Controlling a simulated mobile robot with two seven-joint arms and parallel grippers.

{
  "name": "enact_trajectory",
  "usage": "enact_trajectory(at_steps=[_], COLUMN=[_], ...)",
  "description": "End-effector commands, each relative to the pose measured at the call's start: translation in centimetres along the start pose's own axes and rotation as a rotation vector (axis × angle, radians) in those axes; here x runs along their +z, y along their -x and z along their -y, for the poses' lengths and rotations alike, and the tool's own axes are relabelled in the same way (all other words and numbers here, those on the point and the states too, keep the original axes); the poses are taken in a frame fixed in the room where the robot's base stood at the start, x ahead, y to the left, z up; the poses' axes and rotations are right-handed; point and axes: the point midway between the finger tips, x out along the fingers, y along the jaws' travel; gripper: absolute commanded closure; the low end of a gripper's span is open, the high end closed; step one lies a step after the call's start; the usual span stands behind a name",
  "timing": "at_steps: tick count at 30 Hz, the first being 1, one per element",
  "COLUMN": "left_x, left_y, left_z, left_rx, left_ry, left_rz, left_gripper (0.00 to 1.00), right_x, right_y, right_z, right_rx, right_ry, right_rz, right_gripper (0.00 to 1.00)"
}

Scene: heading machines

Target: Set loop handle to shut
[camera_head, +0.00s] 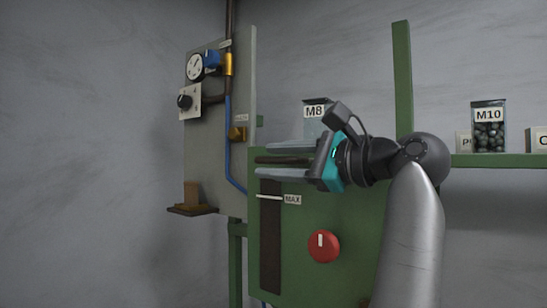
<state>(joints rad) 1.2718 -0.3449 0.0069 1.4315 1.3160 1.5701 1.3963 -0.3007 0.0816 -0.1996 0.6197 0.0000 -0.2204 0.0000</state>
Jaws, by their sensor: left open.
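A grey upright panel (216,150) on the left carries a blue handle-like part (211,59) beside a round gauge (194,67), with a brass fitting (229,64) to its right. A second small brass part (237,134) sits lower, beside a blue pipe. The labels there are too small to read, so I cannot tell which part is the loop handle. My left gripper (264,160) is open, its two pale fingers pointing left in front of the green machine. A dark bar shows between the fingers; I cannot tell whether it lies between or behind them. My right gripper is out of view.
A small ledge (192,210) juts from the panel. A shelf (500,160) at right holds an M10 jar (489,137); an M8 container (314,123) stands behind my gripper.

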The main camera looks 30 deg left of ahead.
Motion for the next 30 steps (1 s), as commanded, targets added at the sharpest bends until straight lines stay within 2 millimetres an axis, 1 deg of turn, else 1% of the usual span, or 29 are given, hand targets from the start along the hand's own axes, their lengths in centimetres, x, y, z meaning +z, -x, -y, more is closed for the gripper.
enact_trajectory(at_steps=[3, 11, 23, 24, 30], left_x=[0.04, -0.02, -0.11, -0.14, -0.27], left_y=[-0.54, -0.61, -0.6, -0.61, -0.63], left_z=[-0.01, -0.04, -0.16, -0.19, -0.33], left_rx=[0.0, 0.0, 0.004, 0.005, 0.009], left_ry=[0.001, 0.0, -0.002, -0.003, -0.006], left_rz=[0.001, -0.001, -0.002, -0.002, -0.003], left_gripper=[0.53, 0.53, 0.98, 1.0, 1.0], right_x=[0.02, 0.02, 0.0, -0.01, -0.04], right_y=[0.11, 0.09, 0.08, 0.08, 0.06], right_z=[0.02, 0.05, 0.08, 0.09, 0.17], right_rx=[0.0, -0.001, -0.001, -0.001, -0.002], right_ry=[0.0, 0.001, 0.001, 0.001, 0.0], right_rz=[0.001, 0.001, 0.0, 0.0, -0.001], right_gripper=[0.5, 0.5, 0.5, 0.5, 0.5])
